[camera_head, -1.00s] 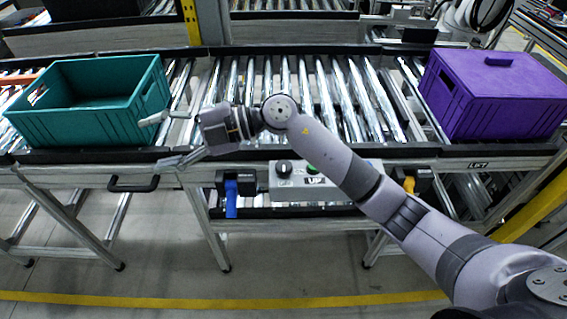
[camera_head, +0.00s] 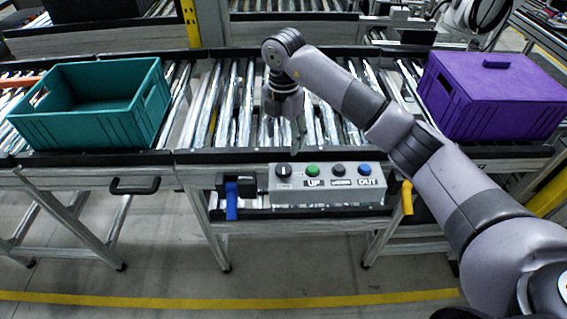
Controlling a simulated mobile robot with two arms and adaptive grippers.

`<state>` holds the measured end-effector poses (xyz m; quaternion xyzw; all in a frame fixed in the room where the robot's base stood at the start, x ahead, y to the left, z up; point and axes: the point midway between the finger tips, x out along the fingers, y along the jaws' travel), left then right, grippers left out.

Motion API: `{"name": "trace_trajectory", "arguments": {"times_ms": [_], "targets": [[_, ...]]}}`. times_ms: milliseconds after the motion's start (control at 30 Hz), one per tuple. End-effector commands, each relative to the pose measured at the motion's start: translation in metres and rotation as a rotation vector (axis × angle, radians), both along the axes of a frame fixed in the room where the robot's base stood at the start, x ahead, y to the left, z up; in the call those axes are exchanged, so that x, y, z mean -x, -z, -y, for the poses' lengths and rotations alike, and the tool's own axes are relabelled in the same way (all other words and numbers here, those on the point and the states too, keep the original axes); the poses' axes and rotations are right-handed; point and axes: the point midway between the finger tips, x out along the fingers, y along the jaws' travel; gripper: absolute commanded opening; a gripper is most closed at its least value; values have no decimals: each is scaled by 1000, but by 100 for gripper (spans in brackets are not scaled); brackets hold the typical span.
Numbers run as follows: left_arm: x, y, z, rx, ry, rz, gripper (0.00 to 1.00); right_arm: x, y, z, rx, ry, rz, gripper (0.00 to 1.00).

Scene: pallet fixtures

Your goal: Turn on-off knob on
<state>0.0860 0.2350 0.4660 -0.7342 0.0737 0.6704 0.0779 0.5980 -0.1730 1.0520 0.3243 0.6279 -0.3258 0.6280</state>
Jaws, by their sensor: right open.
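The on-off knob (camera_head: 283,170) is a black rotary knob at the left end of a grey control box (camera_head: 327,197) on the front of the conveyor. To its right on the box are a green button (camera_head: 312,170), a black button (camera_head: 338,169) and a blue button (camera_head: 365,169). My right gripper (camera_head: 297,148) points down just above and behind the box, close to the knob and apart from it. It is open, and its fingers are seen small and partly edge-on. My left gripper is not in view.
A teal open crate (camera_head: 75,128) stands on the rollers at the left, and a purple lidded crate (camera_head: 478,123) at the right. A blue lever (camera_head: 231,200) and a yellow lever (camera_head: 407,198) flank the box. A black handle (camera_head: 134,186) sticks out at the left.

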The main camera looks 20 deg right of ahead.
Motion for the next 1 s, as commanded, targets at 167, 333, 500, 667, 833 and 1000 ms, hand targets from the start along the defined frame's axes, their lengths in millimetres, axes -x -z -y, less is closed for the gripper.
{"name": "trace_trajectory", "arguments": {"times_ms": [167, 333, 500, 667, 833, 1000], "targets": [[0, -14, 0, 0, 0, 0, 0, 1, 39, -1, -1, 0, -6, 59], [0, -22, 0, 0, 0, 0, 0, 1, 74, -1, 0, -1, -5, 59], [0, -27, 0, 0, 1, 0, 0, 1, 100, -1, -2, -2, -3, 59], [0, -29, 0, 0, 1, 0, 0, 0, 112, -1, -2, -2, 0, 59], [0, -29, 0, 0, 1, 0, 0, 0, 115, -1, -2, -2, 1, 59], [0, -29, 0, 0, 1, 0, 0, 0, 115, -1, -2, -2, 1, 57]]}}
